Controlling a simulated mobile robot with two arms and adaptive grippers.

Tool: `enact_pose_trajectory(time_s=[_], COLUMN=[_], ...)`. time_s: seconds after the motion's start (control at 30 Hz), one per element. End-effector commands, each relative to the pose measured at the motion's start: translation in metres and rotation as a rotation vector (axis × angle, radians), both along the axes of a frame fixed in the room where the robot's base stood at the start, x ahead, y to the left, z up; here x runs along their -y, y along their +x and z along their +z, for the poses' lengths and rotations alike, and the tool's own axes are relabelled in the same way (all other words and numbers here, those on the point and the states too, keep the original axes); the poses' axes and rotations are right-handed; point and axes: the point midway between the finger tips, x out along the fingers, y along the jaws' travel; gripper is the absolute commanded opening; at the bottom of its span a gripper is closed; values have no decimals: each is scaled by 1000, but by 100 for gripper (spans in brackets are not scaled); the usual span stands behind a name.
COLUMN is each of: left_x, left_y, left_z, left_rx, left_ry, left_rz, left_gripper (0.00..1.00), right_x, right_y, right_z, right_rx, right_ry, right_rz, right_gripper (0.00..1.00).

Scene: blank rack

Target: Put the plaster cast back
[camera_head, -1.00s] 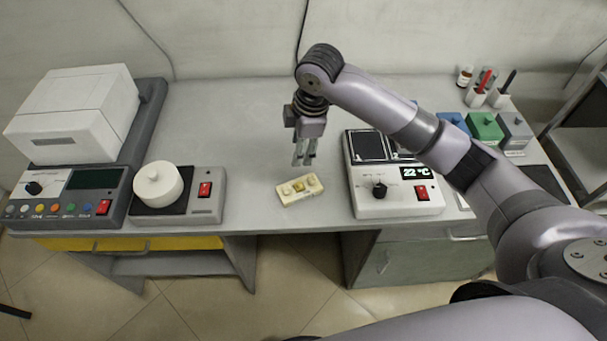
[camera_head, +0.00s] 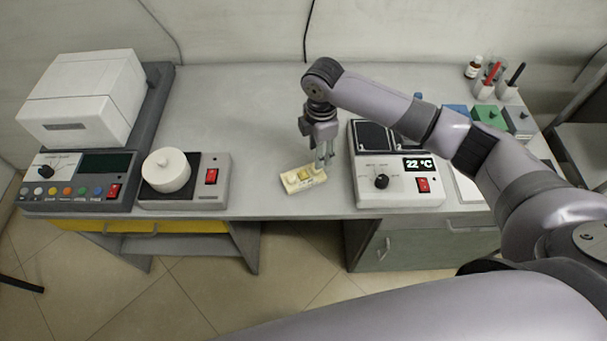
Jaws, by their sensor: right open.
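A cream block with a yellow middle (camera_head: 303,178), which looks like the plaster cast, lies flat on the grey bench near its front edge. My right gripper (camera_head: 323,164) is open, fingers pointing down, just at the block's right end. The fingertips overlap that end in the picture. I cannot tell whether they touch it. My left gripper is not in view.
A heater unit (camera_head: 398,196) with a 22 °C display stands close to the right of my right gripper. A small device with a white round pot (camera_head: 167,170) and a large white machine (camera_head: 84,98) stand to the left. The bench's back middle is clear.

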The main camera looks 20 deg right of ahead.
Motion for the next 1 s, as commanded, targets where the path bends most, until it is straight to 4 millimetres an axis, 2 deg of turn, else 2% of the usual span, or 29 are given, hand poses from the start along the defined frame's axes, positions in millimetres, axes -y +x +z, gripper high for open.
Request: enact_pose_trajectory(time_s=[0.17,0.3,0.47,0.73,1.0], left_x=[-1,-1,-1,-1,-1], left_y=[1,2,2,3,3], left_z=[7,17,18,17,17], left_rx=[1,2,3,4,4], left_ry=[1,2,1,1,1], left_rz=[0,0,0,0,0], left_gripper=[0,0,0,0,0], right_x=[-1,-3,-3,-3,-3], right_y=[-2,-5,-4,-3,-3], right_z=[-12,-34,-52,-55,-54], right_rx=[-4,-4,-1,1,1], right_ry=[1,1,0,0,0], right_rz=[0,-1,0,1,0], right_gripper=[42,42,42,41,23])
